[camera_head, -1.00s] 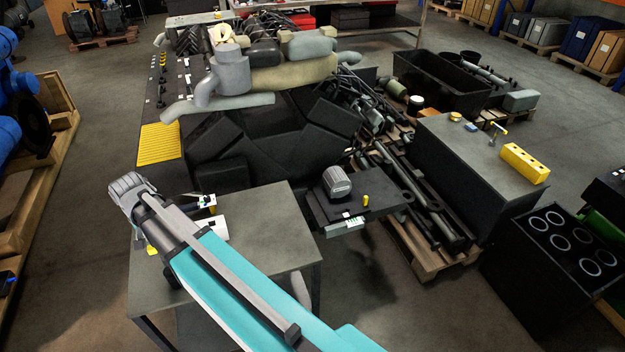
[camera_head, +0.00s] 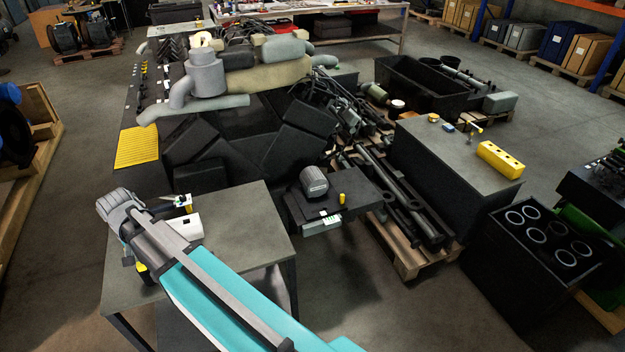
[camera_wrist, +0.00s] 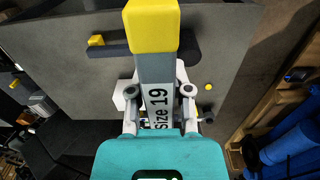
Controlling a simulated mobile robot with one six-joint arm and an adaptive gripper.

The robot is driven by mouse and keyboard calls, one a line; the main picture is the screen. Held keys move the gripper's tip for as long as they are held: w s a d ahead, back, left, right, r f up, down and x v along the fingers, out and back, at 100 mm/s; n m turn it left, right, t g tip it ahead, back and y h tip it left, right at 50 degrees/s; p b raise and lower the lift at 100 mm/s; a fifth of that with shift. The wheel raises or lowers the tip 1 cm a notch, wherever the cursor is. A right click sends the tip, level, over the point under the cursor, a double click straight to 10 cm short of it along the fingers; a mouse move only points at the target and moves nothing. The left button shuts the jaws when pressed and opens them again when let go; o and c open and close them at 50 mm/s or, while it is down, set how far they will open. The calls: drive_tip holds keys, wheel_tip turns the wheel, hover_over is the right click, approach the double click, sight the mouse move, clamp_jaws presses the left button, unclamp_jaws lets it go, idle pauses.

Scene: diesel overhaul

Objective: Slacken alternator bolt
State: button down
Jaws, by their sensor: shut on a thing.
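My gripper (camera_wrist: 160,96) is shut on a grey tool (camera_wrist: 157,72) marked "Size 19" with a yellow block end (camera_wrist: 151,27), in the wrist view. The tool points away from my palm and is over the grey bench top (camera_wrist: 225,50). In the head view my arm hides most of the gripper and tool above the near-left bench (camera_head: 235,235). A rounded grey unit (camera_head: 314,182), perhaps the alternator, sits on a small dark stand with a small yellow piece (camera_head: 342,198) beside it. I cannot make out a bolt on it.
A white block (camera_head: 187,226) lies on the near bench. A large engine (camera_head: 215,75) stands behind. A black cabinet (camera_head: 435,160) with a yellow block (camera_head: 500,159) on top is at right, beside a pallet of dark rods (camera_head: 405,215). Bare floor lies in front of the small stand.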

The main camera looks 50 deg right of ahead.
drive_tip(key=shift+s+f+b, duration=0.2)
drive_tip(key=shift+f+b, duration=0.7)
drive_tip(key=shift+f, duration=0.2)
drive_tip(key=shift+f+b, duration=1.35)
drive_tip(key=shift+s, duration=0.1)
